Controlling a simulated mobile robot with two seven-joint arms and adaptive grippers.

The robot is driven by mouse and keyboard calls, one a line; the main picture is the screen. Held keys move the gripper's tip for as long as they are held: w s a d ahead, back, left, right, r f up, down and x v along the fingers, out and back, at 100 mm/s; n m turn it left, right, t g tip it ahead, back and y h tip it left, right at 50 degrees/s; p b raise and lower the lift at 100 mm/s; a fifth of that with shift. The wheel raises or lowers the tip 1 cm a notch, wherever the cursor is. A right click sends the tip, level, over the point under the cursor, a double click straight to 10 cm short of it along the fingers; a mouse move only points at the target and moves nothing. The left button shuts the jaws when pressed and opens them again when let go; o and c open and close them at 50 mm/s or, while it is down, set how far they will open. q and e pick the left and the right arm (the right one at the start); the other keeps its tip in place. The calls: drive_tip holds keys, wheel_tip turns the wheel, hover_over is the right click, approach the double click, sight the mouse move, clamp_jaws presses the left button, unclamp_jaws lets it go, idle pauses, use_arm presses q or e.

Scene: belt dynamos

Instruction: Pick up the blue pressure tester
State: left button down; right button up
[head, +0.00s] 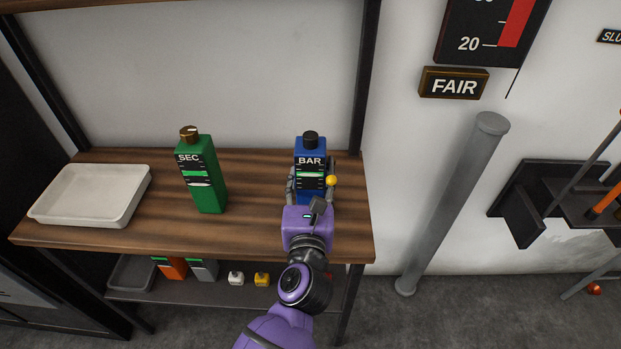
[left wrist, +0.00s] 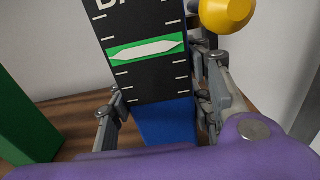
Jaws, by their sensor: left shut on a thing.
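The blue pressure tester (head: 311,146) is a tall box with a black cap, a dark BAR scale and a yellow knob on its right side. It stands upright at the right end of the wooden shelf. My left gripper (head: 311,188) is shut on it, one finger on each side. In the left wrist view the tester (left wrist: 165,125) fills the space between the fingers (left wrist: 158,112). Its base is hidden behind my purple wrist, so I cannot tell whether it touches the shelf. My right gripper is not in view.
A green SEC box (head: 207,185) stands on the wooden shelf (head: 150,232) to the left, apart from the tester. A white tray (head: 75,217) lies at the far left. A black shelf post (head: 365,75) rises close behind right. Several small items are on the lower shelf.

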use_arm(q)
drive_tip(key=shift+r, duration=0.2)
drive_tip(key=shift+r, duration=0.5)
wheel_tip(320, 180, up, 2)
drive_tip(key=shift+r+p, duration=0.2)
drive_tip(key=shift+p, duration=0.5)
drive_tip(key=s+r, duration=0.2)
drive_tip(key=r, duration=0.1)
drive_tip(key=s+r+p, duration=0.1)
drive_tip(key=s+r, duration=0.2)
drive_tip(key=shift+s+r, duration=0.15)
drive_tip(key=shift+r, duration=0.05)
approach(311, 147)
drive_tip(key=shift+s+r, duration=1.25)
drive_tip(key=shift+r, duration=0.35)
drive_tip(key=shift+d, duration=0.15)
